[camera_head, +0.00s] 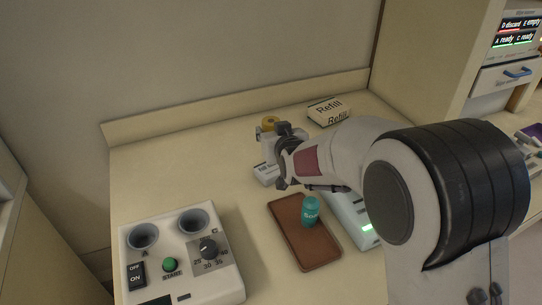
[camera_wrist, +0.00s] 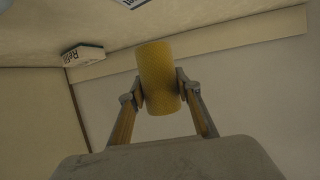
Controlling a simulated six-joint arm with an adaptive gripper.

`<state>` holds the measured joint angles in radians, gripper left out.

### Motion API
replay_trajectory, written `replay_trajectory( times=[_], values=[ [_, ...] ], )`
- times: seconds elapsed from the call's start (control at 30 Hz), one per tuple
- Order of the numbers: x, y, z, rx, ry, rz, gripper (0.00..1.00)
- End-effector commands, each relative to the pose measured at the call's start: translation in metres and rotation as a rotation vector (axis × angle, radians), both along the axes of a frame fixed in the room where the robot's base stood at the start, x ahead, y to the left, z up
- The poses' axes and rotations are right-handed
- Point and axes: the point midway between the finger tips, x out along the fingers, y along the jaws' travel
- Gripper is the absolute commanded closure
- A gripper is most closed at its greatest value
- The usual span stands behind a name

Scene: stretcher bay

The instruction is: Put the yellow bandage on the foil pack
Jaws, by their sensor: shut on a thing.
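The yellow bandage (camera_wrist: 160,78) is a short roll held between the two fingertips of my gripper (camera_wrist: 160,88) in the wrist view. The fingers press on its sides, and it is clear of the wall behind. My gripper (camera_head: 268,132) is partly hidden there by my wrist. I cannot make out the foil pack for sure in either view; my arm covers part of the counter.
A Refill box (camera_head: 328,111) lies at the back. A teal bottle (camera_head: 310,212) stands on a brown tray (camera_head: 285,215), beside a pale device (camera_head: 352,222) partly behind my arm. A control box (camera_head: 205,275) with two cups is front left. The counter's left back is clear.

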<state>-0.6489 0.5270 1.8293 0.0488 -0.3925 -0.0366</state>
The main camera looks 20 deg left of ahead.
Motion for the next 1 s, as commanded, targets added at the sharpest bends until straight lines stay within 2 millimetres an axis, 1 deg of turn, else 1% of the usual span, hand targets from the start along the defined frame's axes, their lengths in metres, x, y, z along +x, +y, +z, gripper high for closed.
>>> replay_trajectory(
  times=[0.03, 0.2, 0.37, 0.63, 0.73, 0.87, 1.0],
  values=[
    [0.0, 0.0, -0.01, -0.003, 0.004, 0.0, 0.93],
    [0.0, 0.0, -0.03, -0.002, 0.002, 0.0, 0.93],
    [0.0, 0.0, -0.038, 0.0, 0.0, 0.0, 0.93],
    [0.0, 0.0, -0.038, 0.0, 0.0, 0.0, 0.93],
    [0.0, 0.0, -0.041, -0.001, 0.002, 0.0, 0.93],
    [0.0, 0.0, -0.051, -0.003, 0.002, 0.0, 0.93],
    [0.0, 0.0, -0.066, -0.003, 0.002, 0.0, 0.93]
  ],
)
